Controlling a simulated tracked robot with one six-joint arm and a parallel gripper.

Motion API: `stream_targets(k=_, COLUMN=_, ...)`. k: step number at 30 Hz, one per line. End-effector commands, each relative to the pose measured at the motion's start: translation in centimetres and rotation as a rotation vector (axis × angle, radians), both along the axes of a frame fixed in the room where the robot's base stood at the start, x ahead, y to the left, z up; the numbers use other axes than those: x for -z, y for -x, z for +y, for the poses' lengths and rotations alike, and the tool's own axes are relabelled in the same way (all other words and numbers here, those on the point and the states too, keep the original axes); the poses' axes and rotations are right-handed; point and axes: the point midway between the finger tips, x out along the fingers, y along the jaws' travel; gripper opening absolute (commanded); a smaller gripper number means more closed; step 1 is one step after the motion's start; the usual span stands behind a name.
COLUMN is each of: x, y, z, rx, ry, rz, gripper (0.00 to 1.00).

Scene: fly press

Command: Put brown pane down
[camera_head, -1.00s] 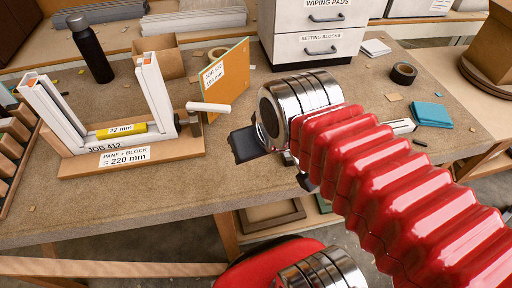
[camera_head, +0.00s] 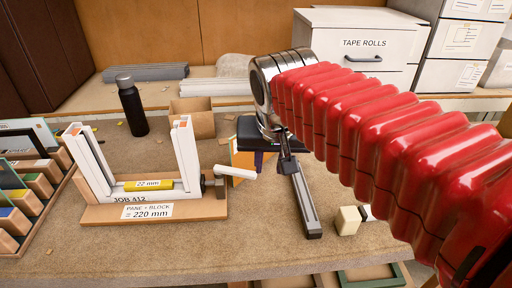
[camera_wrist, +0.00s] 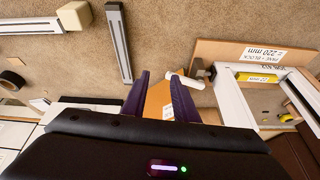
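The brown pane (camera_head: 241,158), orange-brown in the light, stands behind the right end of the press fixture (camera_head: 100,212). My gripper's dark body hides much of it in the head view. My gripper (camera_wrist: 160,73) shows two purple fingers set apart in the wrist view. The pane (camera_wrist: 158,100) shows in the gap between them, with part of a white label. The fingers look open, and I cannot tell whether either touches the pane. The fixture holds a white U-shaped frame (camera_head: 187,150) with a yellow 22 mm block (camera_head: 148,185) in it.
A grey bar tool (camera_head: 305,200) and a beige block (camera_head: 347,220) lie on the bench right of the fixture. A black bottle (camera_head: 132,105) and a cardboard box (camera_head: 192,117) stand behind it. A rack of panes (camera_head: 35,190) is at left. The front middle bench is clear.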

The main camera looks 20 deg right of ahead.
Motion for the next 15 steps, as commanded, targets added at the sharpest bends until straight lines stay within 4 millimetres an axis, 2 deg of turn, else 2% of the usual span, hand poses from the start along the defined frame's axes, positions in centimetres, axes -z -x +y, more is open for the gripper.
stream_targets(k=15, x=-2.8, y=-9.2, z=-0.4, rx=0.255, ry=-0.005, rz=0.039, gripper=0.27)
